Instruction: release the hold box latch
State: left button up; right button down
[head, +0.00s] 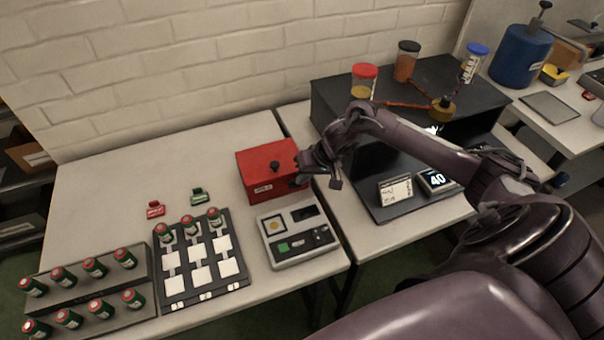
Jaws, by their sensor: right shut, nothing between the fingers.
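The hold box is most likely the red box (259,183) with a dark knob (274,166) on its top, standing at the back right of the white table. Its lid looks shut. My right gripper (302,180) is at the box's right side, its fingers shut and empty. It overlaps the box's right edge in the picture, and I cannot tell whether it touches. The latch itself cannot be made out; it may be hidden behind my gripper. My left gripper is not in view.
A grey device (297,234) with a green button stands just in front of the red box. A dark tray (178,287) with white squares and green cylinders lies to the left, beside a cylinder rack (90,283). A black cabinet (330,103) stands at right, under my right arm.

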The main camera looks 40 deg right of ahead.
jog(key=shift+s+d+f+y, duration=0.1)
jog(key=shift+d+f+y, duration=0.15)
jog(key=shift+y, duration=0.65)
jog(key=y, duration=0.1)
jog(key=f+t+y, duration=0.1)
jog(key=shift+d+m+y, duration=0.3)
jog(key=shift+m, duration=0.1)
jog(key=shift+s+d+f, duration=0.1)
jog(key=shift+d+f, duration=0.05)
jog(key=shift+f, duration=0.25)
jog(key=shift+p, duration=0.3)
